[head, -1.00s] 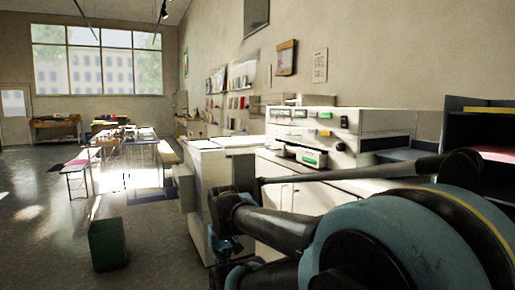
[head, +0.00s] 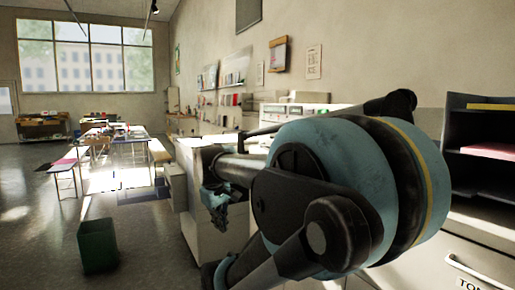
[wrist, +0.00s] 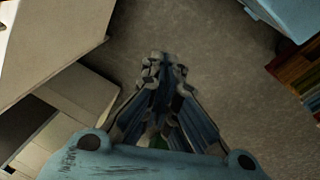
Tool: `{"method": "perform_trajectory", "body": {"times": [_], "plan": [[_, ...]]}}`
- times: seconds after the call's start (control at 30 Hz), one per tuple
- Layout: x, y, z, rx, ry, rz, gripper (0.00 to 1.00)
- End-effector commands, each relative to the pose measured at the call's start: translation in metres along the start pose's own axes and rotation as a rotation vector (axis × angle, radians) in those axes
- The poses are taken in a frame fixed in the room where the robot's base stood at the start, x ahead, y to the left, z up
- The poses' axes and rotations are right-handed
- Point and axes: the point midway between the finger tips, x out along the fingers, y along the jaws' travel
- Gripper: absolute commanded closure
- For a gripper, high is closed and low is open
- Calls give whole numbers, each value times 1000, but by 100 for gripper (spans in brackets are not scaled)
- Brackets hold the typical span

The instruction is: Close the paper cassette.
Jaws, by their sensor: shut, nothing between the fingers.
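A pale, box-like part (head: 174,184) juts out from the left side of the white machine (head: 203,235) in the head view. It looks like the paper cassette standing out, but it is small and I cannot be sure. In the wrist view a pale ledge-like part (wrist: 82,92) juts out below the large cream body (wrist: 62,38), left of my fingers. My gripper (wrist: 165,62) is shut and empty, pointing over the grey floor and apart from the pale part. In the head view my gripper (head: 217,212) hangs before the white machine, and my arm hides much of the machine.
A green bin (head: 97,246) stands on the floor at the left. Work tables (head: 112,150) with a bench stand farther back. A dark shelf unit (head: 485,140) and a white drawer front (head: 480,262) are at the right. The floor between bin and machine is clear.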

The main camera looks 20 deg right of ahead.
Motion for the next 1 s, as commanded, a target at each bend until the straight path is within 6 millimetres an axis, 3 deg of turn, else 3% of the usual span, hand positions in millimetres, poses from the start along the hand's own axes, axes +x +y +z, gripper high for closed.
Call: {"method": "perform_trajectory", "body": {"times": [0.2,0.6,0.8,1.0], "plan": [[-63,75,-56,-318,-82,101,100],[-155,212,-153,-903,-318,208,100],[-188,270,-193,-1148,-450,212,100],[-203,301,-213,-1282,-529,201,100]]}}
